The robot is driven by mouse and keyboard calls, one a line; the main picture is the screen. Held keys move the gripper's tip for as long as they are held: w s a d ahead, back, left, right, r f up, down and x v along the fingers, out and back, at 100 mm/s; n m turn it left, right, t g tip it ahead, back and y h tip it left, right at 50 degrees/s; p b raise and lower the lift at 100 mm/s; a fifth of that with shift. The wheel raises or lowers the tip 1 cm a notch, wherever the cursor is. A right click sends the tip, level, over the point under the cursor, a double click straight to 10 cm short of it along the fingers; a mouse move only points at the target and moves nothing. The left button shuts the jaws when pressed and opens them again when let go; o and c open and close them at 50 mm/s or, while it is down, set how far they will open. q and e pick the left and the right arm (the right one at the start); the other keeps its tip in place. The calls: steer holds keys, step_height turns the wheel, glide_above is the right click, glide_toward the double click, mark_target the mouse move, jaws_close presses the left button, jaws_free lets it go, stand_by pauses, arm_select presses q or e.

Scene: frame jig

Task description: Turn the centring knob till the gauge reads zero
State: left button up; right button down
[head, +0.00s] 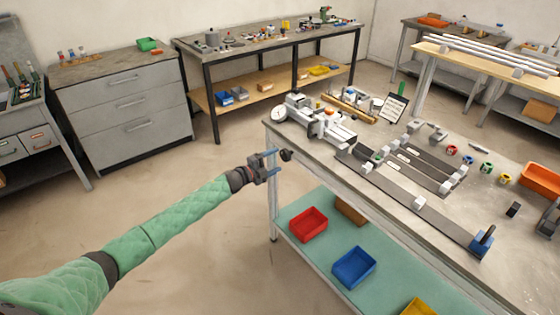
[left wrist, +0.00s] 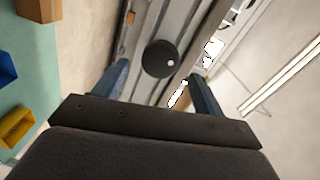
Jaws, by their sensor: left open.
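The black round knob (head: 287,155) sticks out at the near left corner of the right-hand workbench, below the white machine. In the left wrist view the knob (left wrist: 160,58) shows end-on, with a small pale dot on its face. My left gripper (head: 275,163) is open, its blue fingers pointing at the knob. In the wrist view the fingers stand to either side of the knob, with gaps; I see no contact. A round white dial gauge (head: 279,114) stands on the machine's left end; its reading is too small to tell. My right gripper is not in view.
The workbench (head: 385,222) carries a jig with dark rails (head: 410,190), a blue clamp (head: 481,243) and several coloured rings. Its lower shelf holds a red bin (head: 308,224) and a blue bin (head: 353,266). The floor to the left is clear up to the grey drawers (head: 125,105).

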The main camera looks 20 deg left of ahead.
arm_select(q)
steer(key=v, duration=0.3)
steer(key=shift+s+a+b, duration=0.2)
steer(key=shift+s+b, duration=0.1)
steer(key=shift+b, duration=0.05)
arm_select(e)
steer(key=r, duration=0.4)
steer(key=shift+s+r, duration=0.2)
arm_select(q)
steer(key=shift+a, duration=0.1)
